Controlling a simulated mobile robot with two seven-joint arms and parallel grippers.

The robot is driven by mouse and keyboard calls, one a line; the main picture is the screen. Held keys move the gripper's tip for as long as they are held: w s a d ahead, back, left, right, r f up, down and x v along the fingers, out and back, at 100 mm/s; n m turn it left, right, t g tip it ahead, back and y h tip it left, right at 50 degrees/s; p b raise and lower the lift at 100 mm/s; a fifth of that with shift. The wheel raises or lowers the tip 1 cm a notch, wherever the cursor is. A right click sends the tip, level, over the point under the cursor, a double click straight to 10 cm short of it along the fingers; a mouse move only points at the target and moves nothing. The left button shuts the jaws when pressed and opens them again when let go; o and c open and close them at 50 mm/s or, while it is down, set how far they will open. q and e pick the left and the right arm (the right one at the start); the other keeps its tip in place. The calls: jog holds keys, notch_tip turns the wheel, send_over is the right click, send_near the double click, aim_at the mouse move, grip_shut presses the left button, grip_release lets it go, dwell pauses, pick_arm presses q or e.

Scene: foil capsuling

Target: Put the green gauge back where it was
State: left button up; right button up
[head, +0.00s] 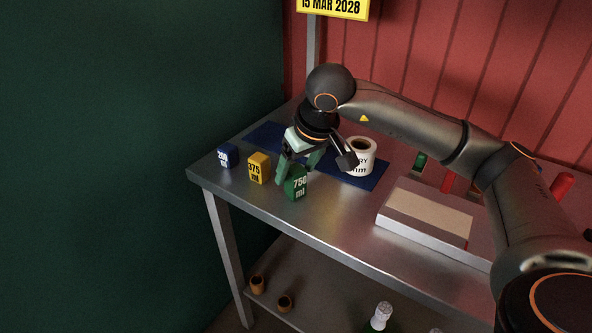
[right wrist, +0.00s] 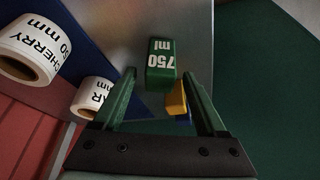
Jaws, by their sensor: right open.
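The green gauge (head: 296,184), a block marked 750 ml, stands on the metal table near its front edge, at the right end of a row of gauges. My right gripper (head: 295,167) is open just above and behind it. In the right wrist view the green gauge (right wrist: 161,65) shows between and just beyond the two fingertips (right wrist: 158,78), with no grip on it. Whether a finger touches it I cannot tell. My left gripper is in neither view.
A yellow gauge (head: 259,168) and a blue gauge (head: 227,156) stand to its left. A blue mat (head: 264,134) behind bears label rolls, one marked CHERRY (right wrist: 31,50). A pale box (head: 425,213) lies to the right. Bare tabletop lies between the green gauge and the box.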

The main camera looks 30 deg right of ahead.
jog(key=v, duration=1.1)
jog(key=shift+p, duration=0.45)
